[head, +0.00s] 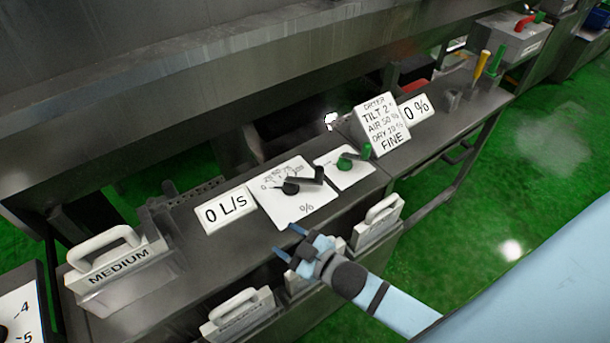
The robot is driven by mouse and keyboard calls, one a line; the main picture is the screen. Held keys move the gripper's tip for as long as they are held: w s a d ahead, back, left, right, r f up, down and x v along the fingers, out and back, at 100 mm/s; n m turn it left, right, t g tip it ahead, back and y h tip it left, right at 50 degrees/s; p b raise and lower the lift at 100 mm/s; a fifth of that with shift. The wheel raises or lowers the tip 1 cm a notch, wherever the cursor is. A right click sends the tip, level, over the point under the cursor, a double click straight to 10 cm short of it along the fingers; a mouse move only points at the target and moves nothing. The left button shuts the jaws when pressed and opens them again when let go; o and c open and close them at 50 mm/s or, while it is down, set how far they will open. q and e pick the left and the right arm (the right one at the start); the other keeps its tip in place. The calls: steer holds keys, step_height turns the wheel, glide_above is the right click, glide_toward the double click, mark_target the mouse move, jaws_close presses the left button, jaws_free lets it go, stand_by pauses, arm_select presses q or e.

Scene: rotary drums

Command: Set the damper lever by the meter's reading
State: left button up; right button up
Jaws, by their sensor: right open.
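A black lever (307,179) sits on a white dial plate (307,208) marked with a % scale. The lever lies roughly sideways, its bar toward the right; its exact setting is too small to read. Left of the plate, a white meter display (226,210) reads 0 L/s. A second display (416,107) further right reads 0 %. A white card (381,122) reads DRYER, TILT 2, AIR 50 %, DRY 20 %, FINE. My right gripper (288,242) is open and empty, in front of the dial plate and apart from the lever. My left gripper is not in view.
A green lever (350,160) on a smaller plate stands right of the black one. A handled MEDIUM plate (112,260) is at the left. Several handled plates, one at the right (377,222), hang along the front. Yellow and green handles (483,65) stand far right.

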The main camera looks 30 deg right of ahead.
steer(key=w+a+r+n+g+y+b, duration=0.1)
steer(key=w+a+r+n+y+b, duration=0.1)
steer(key=w+a+r+n+y, duration=0.6)
steer(key=n+g+h+b, duration=0.7)
steer(key=n+g+h, duration=0.7)
steer(key=n, duration=1)
glide_above(320, 168)
step_height(320, 168, down, 13)
steer(key=shift+r+p, duration=0.1)
steer(key=shift+p, duration=0.45)
jaws_close()
